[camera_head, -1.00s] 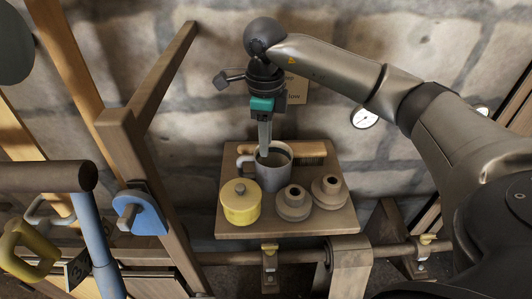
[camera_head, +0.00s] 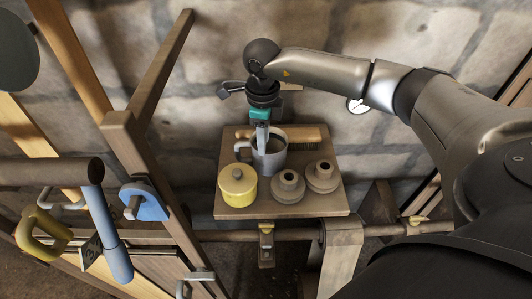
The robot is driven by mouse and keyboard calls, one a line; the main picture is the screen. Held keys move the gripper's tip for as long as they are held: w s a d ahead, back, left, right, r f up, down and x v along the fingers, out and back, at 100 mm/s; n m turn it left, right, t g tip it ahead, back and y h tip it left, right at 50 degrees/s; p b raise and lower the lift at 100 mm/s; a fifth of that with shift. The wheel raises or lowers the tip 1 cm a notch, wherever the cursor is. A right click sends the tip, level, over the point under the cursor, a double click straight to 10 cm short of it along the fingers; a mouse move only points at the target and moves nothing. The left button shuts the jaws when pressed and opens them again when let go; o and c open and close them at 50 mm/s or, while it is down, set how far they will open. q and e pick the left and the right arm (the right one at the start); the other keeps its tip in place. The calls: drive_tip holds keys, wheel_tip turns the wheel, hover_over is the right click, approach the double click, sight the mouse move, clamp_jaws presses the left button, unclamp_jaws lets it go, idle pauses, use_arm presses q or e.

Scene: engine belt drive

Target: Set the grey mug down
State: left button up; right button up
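The grey mug (camera_head: 272,160) stands upright at the back of a small wooden board (camera_head: 285,209), with its handle to the left. It appears to rest on the board. My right gripper (camera_head: 263,147) comes down from above, and its fingers reach the mug's rim and opening. The fingers are seen edge-on and overlap, so I cannot tell whether they are closed on the mug's wall. My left gripper is not in view.
On the board, a yellow lidded pot (camera_head: 237,186) stands in front of the mug, with two brown flared pieces (camera_head: 288,186), (camera_head: 322,176) to its right. A wooden-backed brush (camera_head: 304,133) lies behind. A wooden frame (camera_head: 150,170) rises on the left. Little of the board is free.

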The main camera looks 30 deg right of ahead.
hover_over(263, 174)
drive_tip(key=shift+f+p, duration=0.3)
drive_tip(key=shift+f, duration=2.85)
clamp_jaws()
